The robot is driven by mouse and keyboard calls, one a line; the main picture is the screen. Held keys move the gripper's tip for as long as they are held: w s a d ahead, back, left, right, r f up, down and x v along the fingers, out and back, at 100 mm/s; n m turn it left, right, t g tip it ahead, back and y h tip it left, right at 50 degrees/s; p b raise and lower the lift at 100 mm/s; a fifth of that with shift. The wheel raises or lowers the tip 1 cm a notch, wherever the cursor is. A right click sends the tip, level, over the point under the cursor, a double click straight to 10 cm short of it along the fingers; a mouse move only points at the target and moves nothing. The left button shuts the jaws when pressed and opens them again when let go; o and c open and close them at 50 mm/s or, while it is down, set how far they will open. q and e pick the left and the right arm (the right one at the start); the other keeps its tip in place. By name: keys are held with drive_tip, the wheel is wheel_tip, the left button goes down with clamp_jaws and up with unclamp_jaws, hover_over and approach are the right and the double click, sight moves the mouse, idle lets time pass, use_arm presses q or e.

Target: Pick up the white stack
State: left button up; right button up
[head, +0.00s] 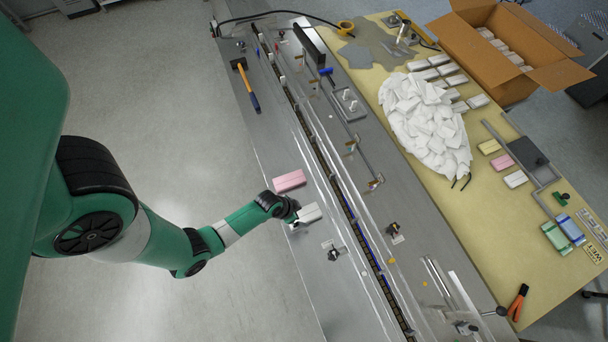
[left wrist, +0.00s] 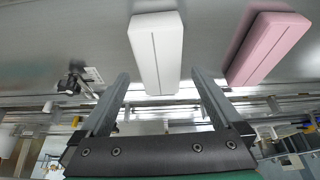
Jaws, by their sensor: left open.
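The white stack (head: 308,214) lies on the metal machine top, near its left edge in the head view. In the left wrist view the white stack (left wrist: 157,52) is a long block with a seam line along its face. My left gripper (head: 292,211) is right at the stack's left end in the head view. In the left wrist view the left gripper's fingers (left wrist: 158,88) are spread apart, one toward each side of the white stack, with nothing held. Whether they touch it cannot be told. My right gripper is not in view.
A pink stack (head: 290,181) lies close beside the white one; the left wrist view shows it (left wrist: 267,47) near one finger. A black clamp (head: 334,254) stands nearby. The conveyor channel (head: 345,205) runs alongside. A hammer (head: 245,83) lies farther up the metal top.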

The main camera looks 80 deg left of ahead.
sight(304, 215)
use_arm(q)
drive_tip(key=b+x, duration=0.1)
drive_tip(key=x, duration=0.4)
drive_tip(key=shift+b, duration=0.3)
drive_tip(key=shift+r, duration=0.1)
drive_tip(key=shift+c, duration=0.3)
drive_tip(key=c, duration=1.2)
